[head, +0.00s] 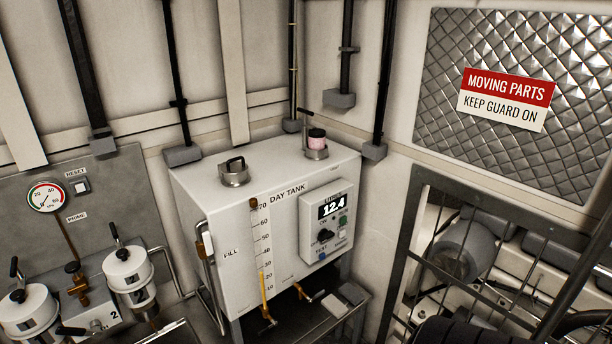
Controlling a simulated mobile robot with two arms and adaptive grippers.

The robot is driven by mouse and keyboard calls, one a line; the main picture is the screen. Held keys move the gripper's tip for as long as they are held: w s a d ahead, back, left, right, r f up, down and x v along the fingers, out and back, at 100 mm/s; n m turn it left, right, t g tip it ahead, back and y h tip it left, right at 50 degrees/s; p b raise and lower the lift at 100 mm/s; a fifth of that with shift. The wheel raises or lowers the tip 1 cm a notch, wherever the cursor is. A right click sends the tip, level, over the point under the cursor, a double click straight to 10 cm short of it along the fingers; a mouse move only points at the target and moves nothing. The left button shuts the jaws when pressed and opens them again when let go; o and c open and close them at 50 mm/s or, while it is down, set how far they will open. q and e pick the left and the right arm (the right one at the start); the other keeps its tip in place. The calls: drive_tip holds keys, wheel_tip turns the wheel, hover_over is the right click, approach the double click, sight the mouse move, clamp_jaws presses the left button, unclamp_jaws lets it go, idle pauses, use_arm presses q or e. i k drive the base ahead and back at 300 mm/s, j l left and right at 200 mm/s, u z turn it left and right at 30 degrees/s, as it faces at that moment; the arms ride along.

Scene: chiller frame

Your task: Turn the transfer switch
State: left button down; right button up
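A white day tank (230,270) stands in the middle of the head view. A grey control panel (309,245) is fixed to the right part of its front, with a lit display (332,205) reading 12.4. Below the display is a black rotary knob (325,235), the only switch-like knob I see on the panel. Its small lettering is too fine to read, so I cannot confirm it is the transfer switch or its setting. A small green button (343,221) sits to its right. Neither of my grippers is in view.
Two white filter housings (128,270) and a pressure gauge (45,196) are at left. A brass-handled valve (265,290) and a red-handled valve (303,291) project at the tank's lower front. A barred guard frame (415,235) encloses machinery at right.

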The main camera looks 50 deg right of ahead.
sight(324, 235)
drive_tip(key=z, duration=1.8)
